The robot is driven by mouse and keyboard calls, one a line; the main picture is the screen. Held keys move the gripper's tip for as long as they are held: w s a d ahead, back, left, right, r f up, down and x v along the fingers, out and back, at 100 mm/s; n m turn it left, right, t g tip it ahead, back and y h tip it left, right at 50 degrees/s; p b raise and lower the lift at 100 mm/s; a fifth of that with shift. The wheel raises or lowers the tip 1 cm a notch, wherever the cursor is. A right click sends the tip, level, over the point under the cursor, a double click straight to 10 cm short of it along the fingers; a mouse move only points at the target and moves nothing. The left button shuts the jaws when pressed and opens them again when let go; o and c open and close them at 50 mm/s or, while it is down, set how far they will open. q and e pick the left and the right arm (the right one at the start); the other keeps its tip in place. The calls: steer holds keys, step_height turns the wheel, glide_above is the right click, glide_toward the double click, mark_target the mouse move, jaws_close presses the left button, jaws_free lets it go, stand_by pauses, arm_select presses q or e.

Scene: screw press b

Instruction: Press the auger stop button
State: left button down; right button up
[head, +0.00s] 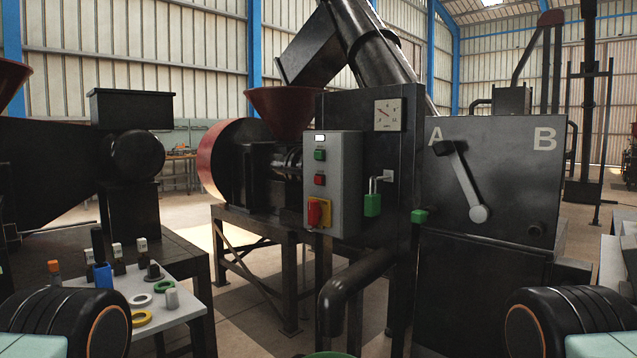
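A grey control box (346,184) is fixed on the front of the dark press in the middle of the head view. On its face, from top to bottom, are a small white lit window (320,139), a green button (319,155), a red button (319,180) and a red rotary handle (314,212) on a yellow plate. The red button looks like the stop button; no lettering is readable. Nothing covers it or touches it. Only black, orange-ringed parts of my arms show in the lower corners; neither gripper is visible.
A lever (465,185) stands between letters A and B. A dark pipe (350,285) juts forward below. A white tray (190,300) with bottles and rings is at lower left. The space before the box looks clear.

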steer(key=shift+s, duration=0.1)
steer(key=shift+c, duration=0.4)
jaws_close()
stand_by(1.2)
